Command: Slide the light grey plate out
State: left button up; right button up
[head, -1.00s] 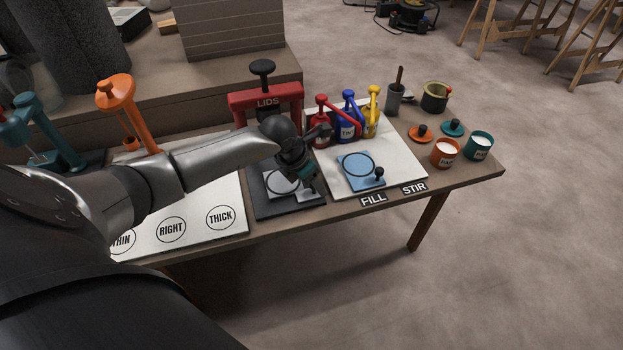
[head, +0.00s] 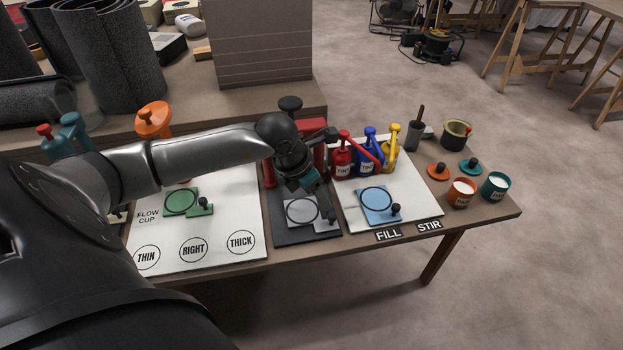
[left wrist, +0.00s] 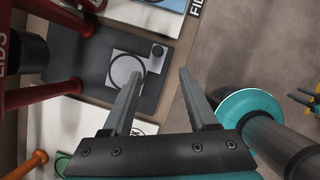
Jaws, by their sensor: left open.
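The light grey plate (head: 299,218) with a dark ring lies on the dark grey base of the red LIDS press. I cannot tell the height gap.
The LIDS press (head: 312,126) stands behind the plate. A blue plate (head: 372,212) lies on the white board to the right, with red, blue and yellow pumps behind it. A green plate (head: 178,205) lies on the left board.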

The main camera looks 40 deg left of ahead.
pick_arm(q)
jog(key=shift+p+v, duration=0.3)
jog(key=shift+v, duration=1.5)
